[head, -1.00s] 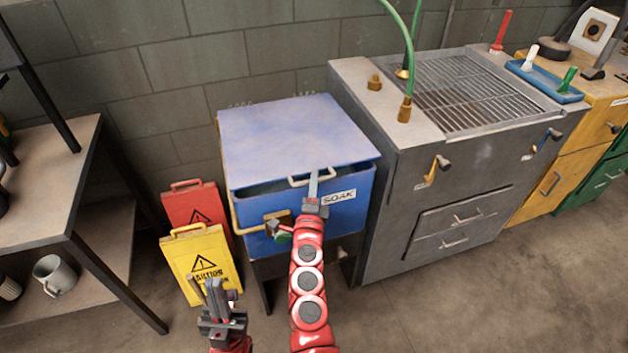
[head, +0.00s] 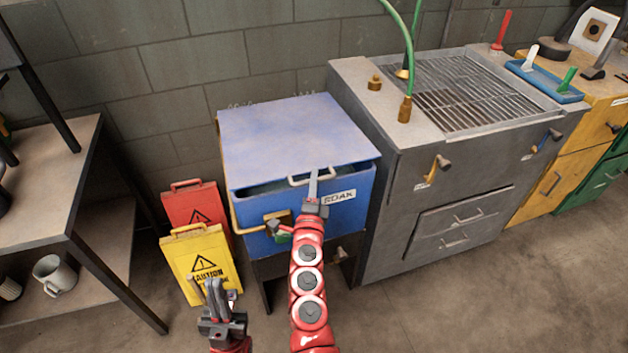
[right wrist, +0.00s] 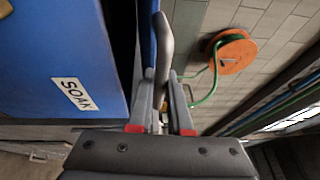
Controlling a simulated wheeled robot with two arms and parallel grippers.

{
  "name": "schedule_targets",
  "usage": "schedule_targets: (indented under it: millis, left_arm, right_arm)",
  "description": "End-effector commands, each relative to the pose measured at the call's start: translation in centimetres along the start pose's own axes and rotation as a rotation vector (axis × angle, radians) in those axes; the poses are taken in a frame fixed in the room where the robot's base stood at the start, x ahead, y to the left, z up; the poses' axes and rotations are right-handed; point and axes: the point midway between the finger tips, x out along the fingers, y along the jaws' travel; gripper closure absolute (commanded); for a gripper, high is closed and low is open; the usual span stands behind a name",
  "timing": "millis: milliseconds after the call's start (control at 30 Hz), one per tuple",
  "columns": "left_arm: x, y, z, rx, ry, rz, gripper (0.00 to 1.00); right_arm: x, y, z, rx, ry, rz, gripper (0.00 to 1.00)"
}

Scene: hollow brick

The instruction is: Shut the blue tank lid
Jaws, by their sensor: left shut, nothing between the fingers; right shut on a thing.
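The blue tank (head: 350,212) with a SOAK label stands beside the grey wash unit. Its blue lid (head: 290,130) sits slightly raised at the front, with a dark gap between the lid's front edge and the tank rim. My right gripper (head: 314,180) is shut on the pale lid handle (head: 296,182) at the lid's front edge. In the right wrist view the handle (right wrist: 164,45) stands between the fingers (right wrist: 162,95), beside the blue tank front (right wrist: 60,50). My left gripper (head: 216,291) is shut and empty, low in front of the yellow caution sign.
A yellow caution sign (head: 200,262) and a red one (head: 192,205) stand left of the tank. A shelf (head: 50,190) is at the left. The grey wash unit (head: 385,225) stands close on the tank's right. An orange hose reel (right wrist: 232,53) shows in the right wrist view.

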Motion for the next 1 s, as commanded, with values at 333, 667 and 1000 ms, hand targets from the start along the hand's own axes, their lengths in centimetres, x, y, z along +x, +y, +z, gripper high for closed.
schedule_targets:
  millis: [333, 667, 1000]
  left_arm:
    - [0.0, 0.0, 0.0, 0.0, 0.0, 0.0, 1.0]
    - [-2.4, 0.1, 0.4, 0.0, 0.0, 0.0, 1.0]
    - [-9.4, 0.5, 1.6, 0.0, 0.0, 0.0, 1.0]
  right_arm:
    - [0.0, 0.0, 0.0, 0.0, -0.001, 0.0, 1.0]
    - [-0.2, 1.6, 0.0, 0.006, 0.0, -0.018, 1.0]
    - [-0.7, 5.7, -0.2, 0.033, -0.002, -0.084, 1.0]
